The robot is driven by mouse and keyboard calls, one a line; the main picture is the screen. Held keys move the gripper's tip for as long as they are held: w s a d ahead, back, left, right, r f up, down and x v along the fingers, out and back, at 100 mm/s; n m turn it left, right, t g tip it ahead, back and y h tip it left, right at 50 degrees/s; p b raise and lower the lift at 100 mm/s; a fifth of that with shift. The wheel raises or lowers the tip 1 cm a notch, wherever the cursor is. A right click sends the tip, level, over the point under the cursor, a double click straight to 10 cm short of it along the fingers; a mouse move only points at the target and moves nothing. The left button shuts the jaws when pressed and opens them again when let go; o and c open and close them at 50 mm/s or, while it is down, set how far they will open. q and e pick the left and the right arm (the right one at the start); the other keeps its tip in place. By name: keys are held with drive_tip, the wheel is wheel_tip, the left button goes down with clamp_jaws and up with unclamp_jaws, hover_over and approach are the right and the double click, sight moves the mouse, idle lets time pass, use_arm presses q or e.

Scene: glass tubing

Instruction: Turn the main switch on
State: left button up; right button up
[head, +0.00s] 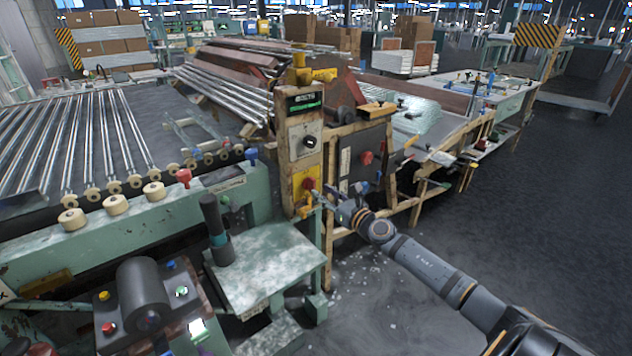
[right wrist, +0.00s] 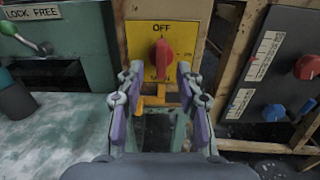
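The main switch is a red rotary knob (head: 308,184) low on a yellow plate of the machine's control post. In the right wrist view the red knob (right wrist: 162,54) sits on the yellow plate (right wrist: 135,42), with "OFF" printed above it. The knob's grip looks upright, in line with "OFF"; smaller lettering at its right and below is hard to read. My right gripper (head: 328,198) is in front of the plate. In the right wrist view its fingers (right wrist: 165,88) are spread, empty, below and nearer than the knob. My left gripper is not in view.
An orange-yellow bracket (right wrist: 152,101) projects below the switch, between my fingers in the picture. A panel with red and blue knobs (right wrist: 272,112) stands to the right. A green-handled lever (right wrist: 42,47) and a worn green table (head: 265,265) are left. Dark floor lies open at right.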

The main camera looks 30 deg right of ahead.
sight(315, 186)
drive_tip(key=w, duration=0.4)
drive_tip(key=shift+p, duration=0.35)
drive_tip(key=shift+w+a, duration=0.15)
drive_tip(key=shift+w, duration=0.3)
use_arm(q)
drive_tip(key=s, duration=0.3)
use_arm(e)
drive_tip(key=shift+c, duration=0.2)
clamp_jaws()
